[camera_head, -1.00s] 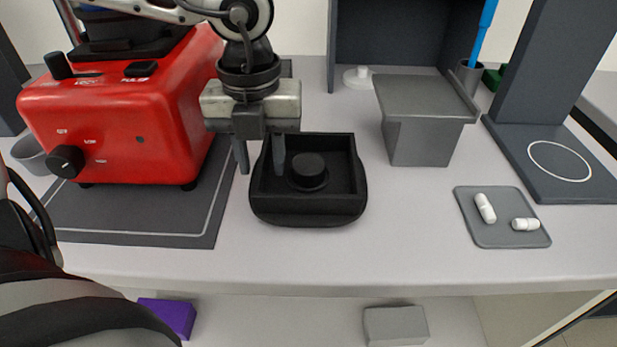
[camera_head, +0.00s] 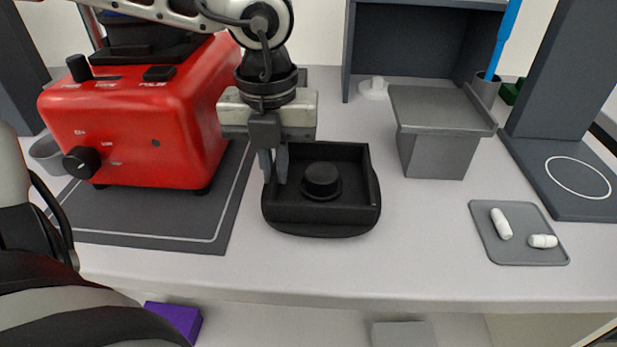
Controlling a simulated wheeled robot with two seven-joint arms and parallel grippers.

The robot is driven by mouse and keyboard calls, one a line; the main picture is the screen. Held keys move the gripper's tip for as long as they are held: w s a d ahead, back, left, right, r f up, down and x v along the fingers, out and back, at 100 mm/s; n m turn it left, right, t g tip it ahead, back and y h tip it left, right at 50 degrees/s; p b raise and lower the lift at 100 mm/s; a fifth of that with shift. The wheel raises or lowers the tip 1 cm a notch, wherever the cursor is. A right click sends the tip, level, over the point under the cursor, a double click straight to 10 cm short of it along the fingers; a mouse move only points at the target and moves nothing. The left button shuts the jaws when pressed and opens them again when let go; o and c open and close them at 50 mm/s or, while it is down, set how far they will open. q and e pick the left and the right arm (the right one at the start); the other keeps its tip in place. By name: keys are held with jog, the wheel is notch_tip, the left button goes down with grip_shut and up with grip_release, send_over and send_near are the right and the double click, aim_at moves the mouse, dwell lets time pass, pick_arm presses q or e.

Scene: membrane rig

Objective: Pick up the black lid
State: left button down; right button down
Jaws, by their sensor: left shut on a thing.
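The black lid (camera_head: 320,218) lies on the table in the middle of the head view. It looks like a squarish shallow dish with raised walls, a rounded front lip and a round knob (camera_head: 321,180) in its centre. My left gripper (camera_head: 274,180) points down at the lid's left wall and is shut on it, one finger outside and one inside. The lid appears to rest on the table. My right gripper is not in view.
A red appliance base (camera_head: 140,125) stands on a dark mat (camera_head: 150,225) at the left. A grey bin (camera_head: 437,150) is behind right. A grey tray (camera_head: 515,252) with two white capsules lies at the right, near a dark stand (camera_head: 565,205). The table in front of the lid is clear.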

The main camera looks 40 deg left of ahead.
pick_arm(q)
jog(key=shift+r+p, duration=0.45)
jog(key=shift+p, duration=0.5)
notch_tip(320, 180, up, 28)
jog(key=p, duration=0.1)
jog(key=shift+f+p, duration=0.15)
jog(key=shift+p, duration=0.25)
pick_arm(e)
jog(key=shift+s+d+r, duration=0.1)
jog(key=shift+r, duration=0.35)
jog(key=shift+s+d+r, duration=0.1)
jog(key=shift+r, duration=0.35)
